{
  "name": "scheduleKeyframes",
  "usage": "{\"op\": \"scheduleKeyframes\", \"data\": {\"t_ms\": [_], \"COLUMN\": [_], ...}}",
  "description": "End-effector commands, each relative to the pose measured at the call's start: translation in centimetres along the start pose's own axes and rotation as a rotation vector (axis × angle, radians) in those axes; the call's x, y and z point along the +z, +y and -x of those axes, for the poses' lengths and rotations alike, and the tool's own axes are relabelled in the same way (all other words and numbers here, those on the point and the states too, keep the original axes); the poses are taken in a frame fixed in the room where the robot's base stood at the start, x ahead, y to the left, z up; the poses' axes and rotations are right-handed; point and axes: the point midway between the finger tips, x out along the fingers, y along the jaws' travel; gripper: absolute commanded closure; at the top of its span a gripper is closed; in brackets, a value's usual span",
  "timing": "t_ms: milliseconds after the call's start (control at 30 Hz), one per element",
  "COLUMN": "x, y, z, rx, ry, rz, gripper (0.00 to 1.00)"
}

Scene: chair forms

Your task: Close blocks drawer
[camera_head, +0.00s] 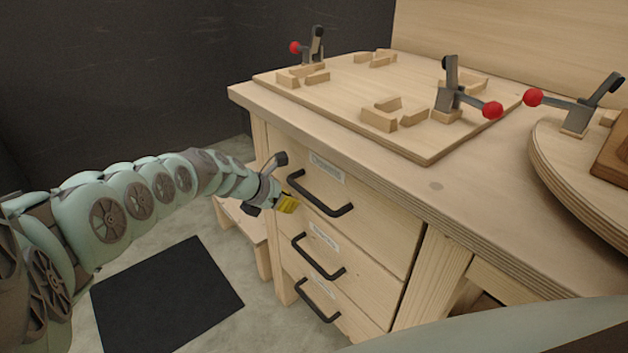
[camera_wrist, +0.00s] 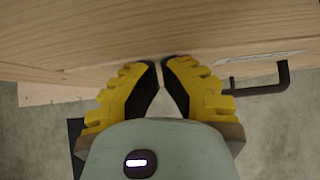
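A wooden bench has three stacked drawers, each with a dark handle and a small label whose text is too small to read. I cannot tell which is the blocks drawer. The top drawer (camera_head: 375,218) has its handle (camera_head: 318,197) at the upper front, and all three fronts look nearly flush. My gripper (camera_head: 290,204) is at the left part of the top drawer's front, left of and below its handle. In the wrist view, my yellow gripper fingers (camera_wrist: 162,66) have their tips together and empty, close to a wooden front. A dark handle (camera_wrist: 262,80) lies to their right.
The benchtop (camera_head: 480,190) holds a board (camera_head: 345,98) with wooden blocks and red-knobbed clamps. A round wooden plate (camera_head: 555,160) is at the right. A low wooden step (camera_head: 240,215) stands left of the drawers. A black mat (camera_head: 165,295) lies on the floor.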

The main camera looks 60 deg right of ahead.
Motion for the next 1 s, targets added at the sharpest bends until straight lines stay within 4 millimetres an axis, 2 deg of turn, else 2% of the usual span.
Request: {"op": "scheduleKeyframes", "data": {"t_ms": [200,367,500,1000], "x": [0.1,-0.5,-2.0,-2.1], "y": [-0.1,0.2,0.8,0.8], "z": [0.1,1.1,2.9,10.1], "rx": [-0.001,-0.001,-0.001,-0.001], "ry": [-0.003,-0.001,0.001,0.002], "rz": [-0.002,0.002,0.004,0.001], "gripper": [1.0,1.0,1.0,1.0]}}
